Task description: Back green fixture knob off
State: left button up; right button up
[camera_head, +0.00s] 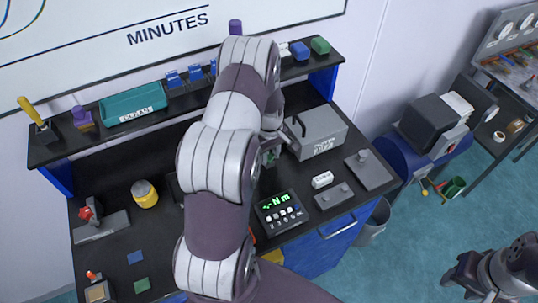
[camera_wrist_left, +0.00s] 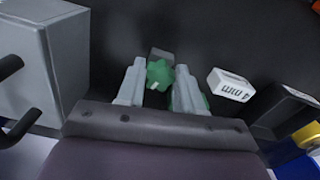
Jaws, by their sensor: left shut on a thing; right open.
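The green fixture knob (camera_wrist_left: 160,74) is a lobed star shape in the left wrist view, with a small grey block behind it. My left gripper (camera_wrist_left: 158,88) has one finger on each side of the knob and is shut on it. More green shows beside the right finger. In the head view my left gripper (camera_head: 270,157) is at the bench, in front of the grey box, and my own arm hides most of it and the knob. My right gripper (camera_head: 462,276) is open and empty at the lower right, over the floor, away from the bench.
The grey box with a handle (camera_head: 320,132) stands close beside my left gripper. A white "4 min" block (camera_wrist_left: 231,85) and the display unit (camera_head: 281,212) are nearby. A shelf (camera_head: 160,122) with a teal tray (camera_head: 133,104) runs along the back.

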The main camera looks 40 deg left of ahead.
pick_arm(q)
jog(key=n, duration=0.4)
jog(key=shift+w+n, duration=0.1)
jog(key=shift+n, duration=0.3)
jog(key=o, duration=0.9)
